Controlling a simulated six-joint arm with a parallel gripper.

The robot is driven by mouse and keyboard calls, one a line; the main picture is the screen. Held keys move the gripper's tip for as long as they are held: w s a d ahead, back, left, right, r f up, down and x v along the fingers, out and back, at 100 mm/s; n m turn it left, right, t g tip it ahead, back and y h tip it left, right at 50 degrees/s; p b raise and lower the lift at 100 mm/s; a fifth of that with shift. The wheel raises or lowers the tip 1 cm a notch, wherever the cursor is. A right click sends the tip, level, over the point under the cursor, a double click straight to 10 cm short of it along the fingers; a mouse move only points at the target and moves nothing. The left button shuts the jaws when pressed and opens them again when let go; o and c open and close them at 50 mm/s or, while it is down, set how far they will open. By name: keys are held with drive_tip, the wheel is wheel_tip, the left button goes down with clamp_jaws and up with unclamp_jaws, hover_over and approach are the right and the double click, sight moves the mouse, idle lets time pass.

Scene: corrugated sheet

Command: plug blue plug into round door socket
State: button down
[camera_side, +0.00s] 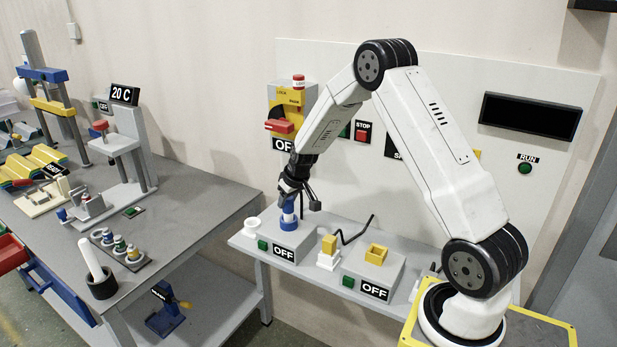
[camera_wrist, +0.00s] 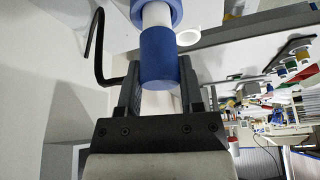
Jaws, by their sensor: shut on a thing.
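The blue plug (camera_wrist: 160,58) has a blue body and a white front part. My gripper (camera_wrist: 155,95) is shut on its blue body, and the plug also shows in the side view (camera_side: 288,207). The round blue socket (camera_side: 289,225) stands on top of a grey box with a green button and an OFF label. In the wrist view the blue socket ring (camera_wrist: 174,14) surrounds the plug's white end at the top edge. A length of white shows between blue body and ring. I cannot tell how deep the tip sits.
A white ring (camera_side: 250,226) stands left of the grey box (camera_side: 297,240). A yellow plug (camera_side: 329,245) and a second box with a square yellow socket (camera_side: 376,254) are to the right. A black bent rod (camera_side: 357,231) rises behind them. The wall panel stands close behind.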

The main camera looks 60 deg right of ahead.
drive_tip(key=shift+f, duration=0.9)
drive_tip(key=shift+c, duration=0.7)
unclamp_jaws()
drive_tip(key=shift+r, duration=0.1)
drive_tip(key=v, duration=0.7)
drive_tip(key=shift+s+r, duration=0.25)
drive_tip(key=shift+a, duration=0.1)
drive_tip(key=s+a+n, duration=0.1)
drive_tip(key=s+a, duration=0.7)
drive_tip(key=a, duration=0.3)
drive_tip(key=s+a+r+n+g+y, duration=0.1)
drive_tip(key=s+a+n, duration=0.1)
drive_tip(key=s+a, duration=0.7)
drive_tip(key=shift+s+a+g, duration=0.25)
drive_tip(key=shift+a+g, duration=0.05)
drive_tip(key=shift+a, duration=0.6)
